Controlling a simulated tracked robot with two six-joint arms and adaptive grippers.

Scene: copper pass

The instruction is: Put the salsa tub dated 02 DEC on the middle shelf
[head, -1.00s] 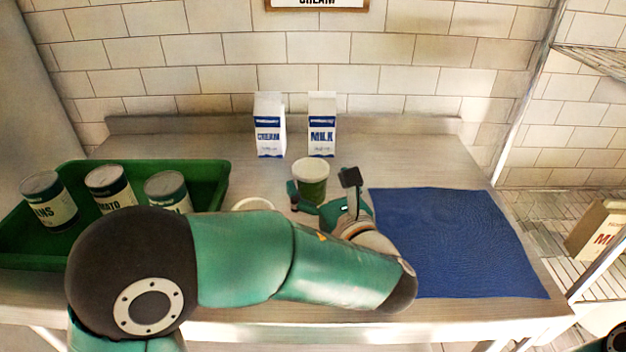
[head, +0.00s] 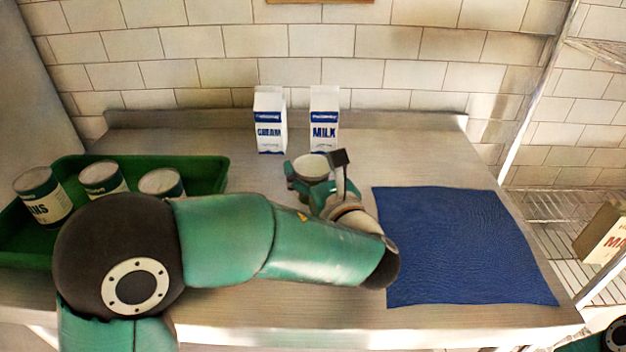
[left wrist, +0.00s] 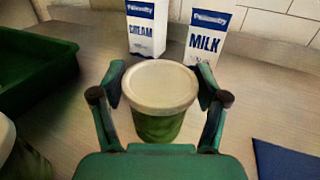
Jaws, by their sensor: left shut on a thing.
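A green tub with a white lid (head: 312,166) is between the fingers of my left gripper (head: 318,182), in front of two cartons. In the left wrist view the same tub (left wrist: 158,92) is upright, with the gripper's fingers (left wrist: 160,108) shut on its two sides. I cannot read a date on it. A second tub (left wrist: 8,142), with a pale lid, shows cut off at the left edge of the left wrist view; my left arm hides that area in the head view. A wire shelf rack (head: 548,207) stands at the right, only partly visible. My right gripper is not seen.
A cream carton (head: 269,120) and a milk carton (head: 324,120) stand close behind the held tub. A green tray (head: 205,172) with cans is at the left. A flat blue mat (head: 455,245) lies right of the gripper. A box (head: 603,235) is on the rack.

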